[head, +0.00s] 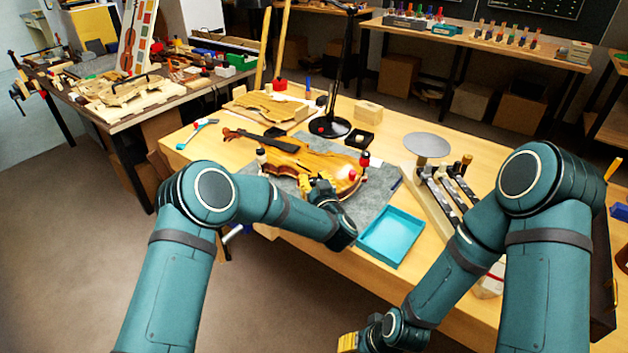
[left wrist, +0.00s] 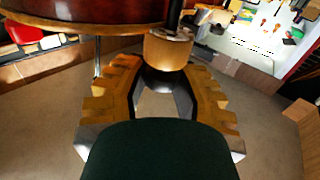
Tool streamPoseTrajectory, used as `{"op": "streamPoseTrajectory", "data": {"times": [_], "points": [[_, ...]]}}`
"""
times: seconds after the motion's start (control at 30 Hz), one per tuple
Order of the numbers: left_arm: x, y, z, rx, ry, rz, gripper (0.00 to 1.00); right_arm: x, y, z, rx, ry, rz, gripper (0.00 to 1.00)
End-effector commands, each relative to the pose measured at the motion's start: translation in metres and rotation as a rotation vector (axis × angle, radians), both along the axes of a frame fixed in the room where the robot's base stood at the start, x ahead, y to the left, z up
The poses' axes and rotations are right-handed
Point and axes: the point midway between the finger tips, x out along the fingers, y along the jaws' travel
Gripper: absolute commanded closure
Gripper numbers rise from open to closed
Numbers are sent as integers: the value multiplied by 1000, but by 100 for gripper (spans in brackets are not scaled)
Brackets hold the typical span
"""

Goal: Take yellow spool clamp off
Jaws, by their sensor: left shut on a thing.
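The violin (head: 290,152) lies on a grey mat (head: 375,190) on the bench. My left gripper (head: 306,184) is at the violin's near edge. In the left wrist view, its fingers (left wrist: 160,68) are shut on a tan-yellow spool, part of the yellow spool clamp (left wrist: 168,48), with a dark rod rising from it beside the violin's rim (left wrist: 75,14). The gripper hides most of this clamp in the head view. My right gripper (head: 347,342) hangs low at the bottom edge, partly cut off; its opening is unclear.
A red-topped clamp (head: 364,159) stands at the violin's right end and a dark-and-white one (head: 261,156) at its left. A black lamp stand (head: 330,127) is behind. A rack with dark bars (head: 440,190) stands right.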

Motion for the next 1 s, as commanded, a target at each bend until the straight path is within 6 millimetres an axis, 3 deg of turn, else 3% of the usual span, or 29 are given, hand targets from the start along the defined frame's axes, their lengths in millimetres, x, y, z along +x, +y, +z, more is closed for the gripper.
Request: {"op": "streamPoseTrajectory", "data": {"times": [0.43, 0.87, 0.9, 1.0], "points": [[0, -1, 1, 0, -5, 353, 100, 0, 0, 1, 0, 1, 0, 53], [0, 0, 0, 0, -2, 402, 100, 0, 0, 1, 0, 1, 0, 53], [0, 0, 0, 0, -2, 402, 67, 0, 0, 1, 0, 1, 0, 53], [0, 0, 0, 0, -2, 402, 39, 0, 0, 1, 0, 1, 0, 53]]}}
